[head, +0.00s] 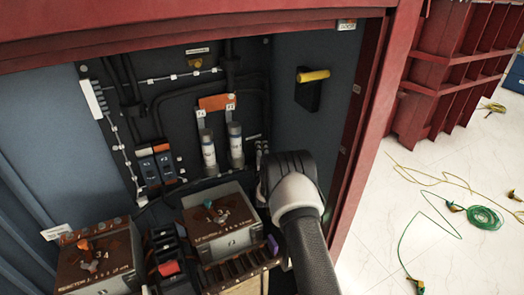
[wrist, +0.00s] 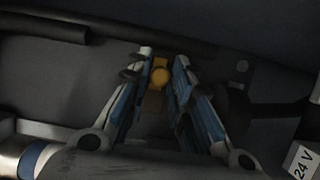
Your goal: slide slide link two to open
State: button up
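I cannot make out a label marking slide link two in either view. In the wrist view a small brass-yellow piece with a round head (wrist: 160,75) sits between the tips of my gripper (wrist: 163,62). The fingers lie close on both sides of it, but I cannot tell whether they press on it. In the head view my dark wrist reaches into the right side of the cabinet and hides the fingers. Small metal fittings (head: 262,151) show just left of my wrist, partly covered by it.
Two fuse-like cylinders (head: 236,145) stand on the back panel. Brown terminal boxes (head: 218,222) sit low in front. A yellow handle (head: 313,76) is on the right wall. The red frame (head: 362,140) edges the opening. A 24 V label (wrist: 303,160) is at lower right.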

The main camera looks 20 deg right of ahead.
aim_at(254, 145)
grip_shut()
jog(key=shift+a, duration=0.1)
jog(key=shift+a+b, duration=0.35)
jog(key=shift+a, duration=1.15)
jog(key=shift+o, duration=2.4)
grip_release()
